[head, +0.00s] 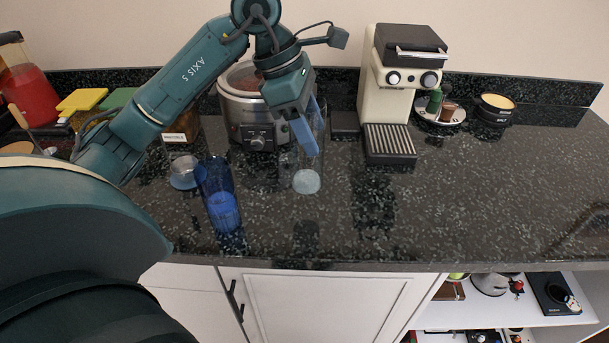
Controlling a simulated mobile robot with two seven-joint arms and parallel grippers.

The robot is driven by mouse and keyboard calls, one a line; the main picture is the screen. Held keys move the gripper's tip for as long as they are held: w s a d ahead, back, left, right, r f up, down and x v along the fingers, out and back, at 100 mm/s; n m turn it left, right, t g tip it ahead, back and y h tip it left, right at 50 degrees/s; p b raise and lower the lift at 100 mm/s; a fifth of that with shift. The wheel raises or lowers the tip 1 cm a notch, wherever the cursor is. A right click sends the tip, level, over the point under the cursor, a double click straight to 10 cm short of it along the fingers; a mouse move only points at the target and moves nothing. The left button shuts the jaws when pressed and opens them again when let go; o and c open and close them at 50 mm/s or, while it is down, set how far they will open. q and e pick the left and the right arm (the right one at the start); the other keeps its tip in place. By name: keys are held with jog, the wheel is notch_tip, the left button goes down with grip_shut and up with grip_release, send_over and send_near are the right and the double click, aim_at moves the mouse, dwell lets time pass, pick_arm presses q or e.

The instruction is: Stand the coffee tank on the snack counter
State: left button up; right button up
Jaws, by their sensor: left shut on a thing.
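My left gripper (306,128) reaches over the dark speckled counter (480,190) with its blue fingers pointing down. It is shut on a clear, see-through container with a pale round bottom (306,182), which looks like the coffee tank. The container is roughly upright, in front of the steel cooker and left of the coffee machine (385,75). Its clear walls are hard to make out, and I cannot tell whether its bottom touches the counter. My right gripper is not in view.
A blue see-through bottle (220,198) and a small clear dish (184,172) stand left of the container. A steel cooker (250,120) is behind it. The right counter is clear.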

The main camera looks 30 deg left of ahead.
aim_at(310, 159)
pick_arm(q)
notch_tip(310, 159, down, 7)
jog(key=shift+r, duration=0.15)
dwell(0.4)
jog(key=shift+f, duration=0.25)
jog(key=o, duration=1.1)
jog(key=shift+r, duration=0.1)
jog(key=shift+r, duration=0.2)
jog(key=v, duration=1.2)
jog(key=shift+f, duration=0.1)
